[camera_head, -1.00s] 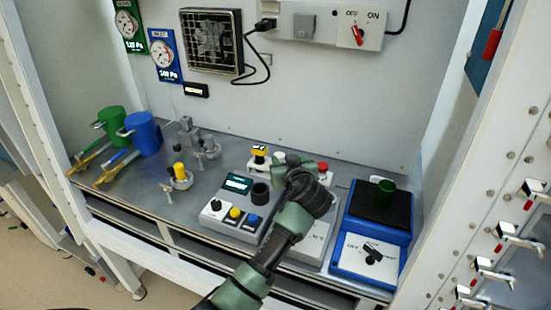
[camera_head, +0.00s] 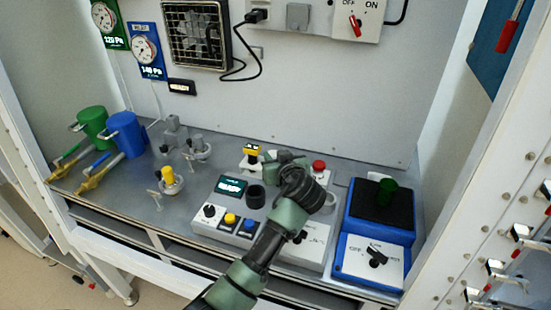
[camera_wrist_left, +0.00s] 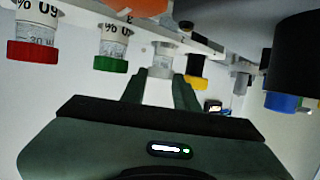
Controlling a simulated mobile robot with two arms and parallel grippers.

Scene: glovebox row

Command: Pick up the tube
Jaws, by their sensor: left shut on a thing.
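My left gripper (camera_head: 272,158) reaches over the bench to a white rack (camera_head: 246,168) behind the control box. It is shut on a pale, clear tube (camera_wrist_left: 161,62), which shows between the fingers in the left wrist view. In that view everything appears upside down. A red-capped tube (camera_wrist_left: 33,50) and a green-capped tube (camera_wrist_left: 112,62) are on one side, and a black and yellow piece (camera_wrist_left: 196,70) is close on the other. In the head view my gripper and wrist hide most of the held tube. I cannot tell whether it is clear of the rack. My right gripper is not in view.
The grey control box (camera_head: 222,228) with a black socket (camera_head: 256,196) stands in front. Metal fittings (camera_head: 172,178) and blue and green cans stand left. The back wall is close behind.

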